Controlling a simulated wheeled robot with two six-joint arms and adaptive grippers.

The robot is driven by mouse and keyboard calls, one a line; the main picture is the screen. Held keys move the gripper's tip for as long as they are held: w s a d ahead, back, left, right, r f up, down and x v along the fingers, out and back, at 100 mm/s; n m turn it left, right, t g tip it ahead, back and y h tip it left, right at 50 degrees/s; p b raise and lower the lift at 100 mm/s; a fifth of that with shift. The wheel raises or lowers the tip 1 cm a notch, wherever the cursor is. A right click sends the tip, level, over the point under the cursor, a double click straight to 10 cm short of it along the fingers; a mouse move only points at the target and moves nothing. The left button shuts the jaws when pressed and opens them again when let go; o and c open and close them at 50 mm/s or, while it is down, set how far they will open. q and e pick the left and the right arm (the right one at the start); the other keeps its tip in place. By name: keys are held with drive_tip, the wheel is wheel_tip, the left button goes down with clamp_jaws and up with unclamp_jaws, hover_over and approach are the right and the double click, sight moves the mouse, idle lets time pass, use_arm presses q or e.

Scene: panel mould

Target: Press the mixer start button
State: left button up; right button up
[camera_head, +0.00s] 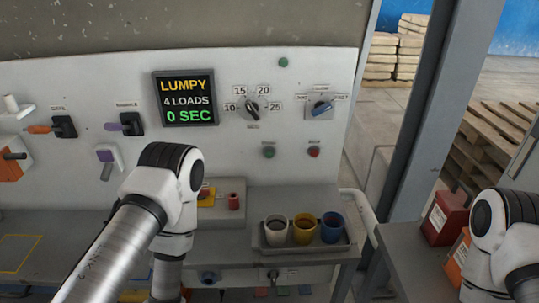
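A white control panel (220,60) stands in front of me. Low on it are a dark green button (268,151) and a red button (314,151) side by side. Another green button (283,62) is near the top edge. Their labels are too small to read, so I cannot tell which one is the mixer start button. My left arm covers part of the lower panel and bends down at the bottom edge; its gripper is out of frame. My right arm is at the lower right; its gripper is also out of frame. Neither arm visibly touches a button.
A display (186,98) reads "LUMPY, 4 LOADS, 0 SEC". A numbered dial (251,110) and a blue selector (320,108) are beside it. Levers fill the left side. A tray (268,253) holds three cups on the ledge. A grey post (425,130) stands right of the panel.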

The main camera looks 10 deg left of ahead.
use_arm(q)
clamp_jaws()
idle(1.4)
